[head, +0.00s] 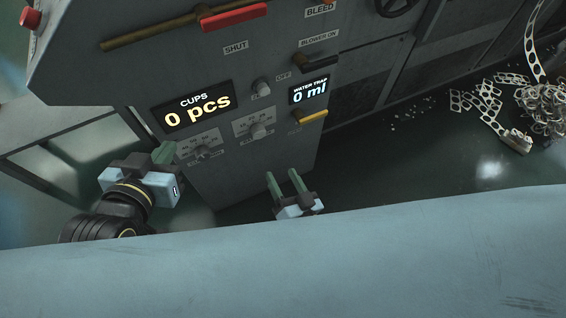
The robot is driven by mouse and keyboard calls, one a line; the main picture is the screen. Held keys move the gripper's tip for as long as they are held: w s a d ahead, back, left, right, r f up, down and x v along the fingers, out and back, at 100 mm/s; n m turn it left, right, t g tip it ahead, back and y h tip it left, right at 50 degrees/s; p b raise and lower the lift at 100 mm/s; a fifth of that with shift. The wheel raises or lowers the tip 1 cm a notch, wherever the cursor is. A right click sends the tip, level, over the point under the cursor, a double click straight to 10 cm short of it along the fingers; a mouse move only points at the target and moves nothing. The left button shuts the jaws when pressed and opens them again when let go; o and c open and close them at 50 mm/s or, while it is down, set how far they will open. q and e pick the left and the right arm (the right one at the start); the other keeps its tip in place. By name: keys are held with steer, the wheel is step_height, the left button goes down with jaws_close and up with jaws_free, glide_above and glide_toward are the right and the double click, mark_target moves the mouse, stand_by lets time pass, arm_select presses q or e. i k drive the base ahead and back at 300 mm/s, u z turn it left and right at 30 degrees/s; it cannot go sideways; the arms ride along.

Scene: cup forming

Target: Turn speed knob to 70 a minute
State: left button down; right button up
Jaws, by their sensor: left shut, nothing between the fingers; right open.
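Two dial plates with knobs sit low on the grey machine panel, under the CUPS display. The left knob (201,154) has a scale with small numbers around it. The right knob (258,131) sits on a similar plate. The labels are too small to read surely, and I cannot tell where either pointer stands. My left gripper (164,152) is shut and empty, just left of the left knob; I cannot tell whether it touches the panel. My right gripper (283,180) is open and empty, below the right knob, with its fingers pointing up toward the panel.
The CUPS display (197,106) reads 0 pcs; the WATER TRAP display (310,92) reads 0 ml. A yellow handle (312,117), a black BLOWER lever (318,63) and a grey selector knob (261,87) protrude nearby. Scrap webbing (540,105) lies on the floor at right.

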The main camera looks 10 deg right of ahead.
mark_target(203, 153)
steer(key=k, duration=1)
